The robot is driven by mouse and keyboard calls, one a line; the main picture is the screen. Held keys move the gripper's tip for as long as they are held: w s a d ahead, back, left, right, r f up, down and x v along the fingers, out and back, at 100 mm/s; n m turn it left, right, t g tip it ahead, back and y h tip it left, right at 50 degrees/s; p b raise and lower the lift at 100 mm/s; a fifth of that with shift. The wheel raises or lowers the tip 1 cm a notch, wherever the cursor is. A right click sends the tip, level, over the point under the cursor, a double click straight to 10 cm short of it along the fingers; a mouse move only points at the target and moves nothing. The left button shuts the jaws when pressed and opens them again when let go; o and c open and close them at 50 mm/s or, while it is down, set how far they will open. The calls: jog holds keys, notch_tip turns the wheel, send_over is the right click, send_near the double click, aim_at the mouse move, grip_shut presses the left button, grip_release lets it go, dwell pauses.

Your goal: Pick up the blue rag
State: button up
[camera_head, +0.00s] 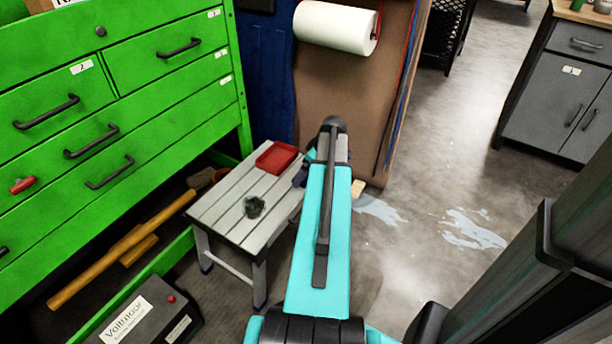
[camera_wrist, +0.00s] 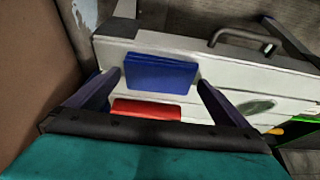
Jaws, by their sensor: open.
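The blue rag (camera_wrist: 160,73) shows in the wrist view as a flat, folded blue rectangle on a light slatted stool (camera_wrist: 235,68). My gripper (camera_wrist: 160,82) is open, with one dark finger on each side of the rag in that picture. The gap in height between fingertips and rag is hard to judge. In the head view my teal arm reaches over the right side of the stool (camera_head: 225,202) and hides most of my gripper; I cannot make out the rag there.
A red tray (camera_head: 277,157) and a dark green crumpled thing (camera_head: 254,207) are on the stool. A green drawer cabinet (camera_head: 130,85) stands at the left. A paper roll (camera_head: 335,27) hangs behind on a brown panel. Open floor (camera_head: 430,190) lies to the right.

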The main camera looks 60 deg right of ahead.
jog(key=c, duration=0.9)
jog(key=shift+r, duration=0.15)
jog(key=shift+r+p, duration=0.35)
jog(key=shift+r, duration=0.25)
notch_tip(320, 180, up, 2)
jog(key=shift+r+p, duration=0.1)
jog(key=shift+p, duration=0.35)
jog(key=s+a+p, duration=0.1)
jog(key=s+a, duration=0.1)
jog(key=s, duration=0.3)
jog(key=s+a+r+p, duration=0.1)
jog(key=s+a, duration=0.1)
jog(key=s, duration=0.3)
jog(key=s+a+p, duration=0.1)
jog(key=s+a, duration=0.1)
jog(key=s, duration=0.2)
jog(key=shift+s+r, duration=0.15)
jog(key=shift+s, duration=0.25)
